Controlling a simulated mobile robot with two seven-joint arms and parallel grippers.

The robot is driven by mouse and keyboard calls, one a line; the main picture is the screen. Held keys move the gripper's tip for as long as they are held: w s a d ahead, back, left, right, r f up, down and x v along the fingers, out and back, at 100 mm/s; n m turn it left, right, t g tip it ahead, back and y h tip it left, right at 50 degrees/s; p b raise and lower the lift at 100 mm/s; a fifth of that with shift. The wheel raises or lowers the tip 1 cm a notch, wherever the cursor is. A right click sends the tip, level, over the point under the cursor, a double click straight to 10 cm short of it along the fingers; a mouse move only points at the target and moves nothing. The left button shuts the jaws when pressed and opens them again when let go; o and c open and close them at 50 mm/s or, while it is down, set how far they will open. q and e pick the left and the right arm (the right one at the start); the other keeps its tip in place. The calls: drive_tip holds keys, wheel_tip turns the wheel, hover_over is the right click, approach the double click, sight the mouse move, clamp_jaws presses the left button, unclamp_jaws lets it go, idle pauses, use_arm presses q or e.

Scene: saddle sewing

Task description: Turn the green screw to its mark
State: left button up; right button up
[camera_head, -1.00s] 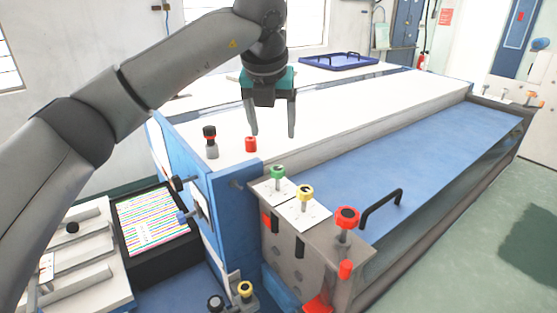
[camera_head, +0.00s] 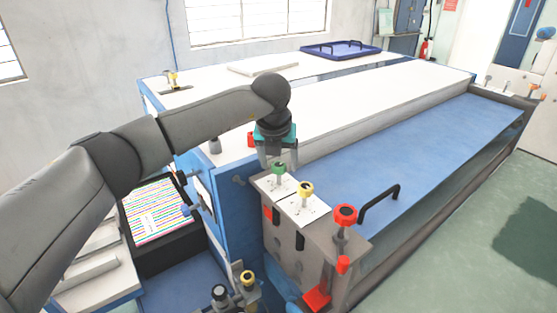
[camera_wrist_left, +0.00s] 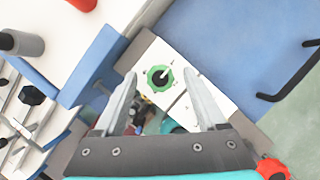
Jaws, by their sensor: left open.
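The green screw (camera_head: 278,168) stands upright on a white plate (camera_head: 290,178) at the near corner of the blue-topped machine. My left gripper (camera_head: 278,160) is just behind and above it in the head view. In the left wrist view the screw's green toothed head (camera_wrist_left: 159,78) shows between the open fingertips (camera_wrist_left: 160,88), with a gap on both sides. I see no contact. Small marks lie on the white plate around the screw, too small to read. My right gripper is not in view.
A yellow screw (camera_head: 305,189) stands close to the green one. A red knob (camera_head: 345,215) and a black handle (camera_head: 380,205) are further right. The blue surface (camera_head: 420,140) is mostly clear.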

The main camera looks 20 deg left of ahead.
use_arm(q)
clamp_jaws()
idle(0.4)
drive_tip(key=m+h+b, duration=0.1)
drive_tip(key=m+b, duration=0.1)
drive_tip(key=shift+m, duration=0.3)
drive_tip(key=shift+a+m+h+b, duration=0.15)
drive_tip(key=shift+m+h+b, duration=0.35)
drive_tip(key=shift+m, duration=0.4)
drive_tip(key=shift+m+h+b, duration=0.3)
drive_tip(key=shift+m+b, duration=0.05)
drive_tip(key=shift+m, duration=0.55)
drive_tip(key=m, duration=0.1)
drive_tip(key=m+g+h, duration=0.1)
drive_tip(key=m, duration=0.1)
drive_tip(key=shift+w+a+r+m, duration=0.1)
drive_tip(key=shift+w+m, duration=0.05)
drive_tip(key=shift+m, duration=0.15)
drive_tip(key=m+g, duration=0.1)
drive_tip(key=m, duration=0.2)
drive_tip(key=m+g+h, duration=0.1)
drive_tip(key=m, duration=0.2)
drive_tip(key=shift+w+p, duration=0.1)
drive_tip(key=shift+p, duration=0.2)
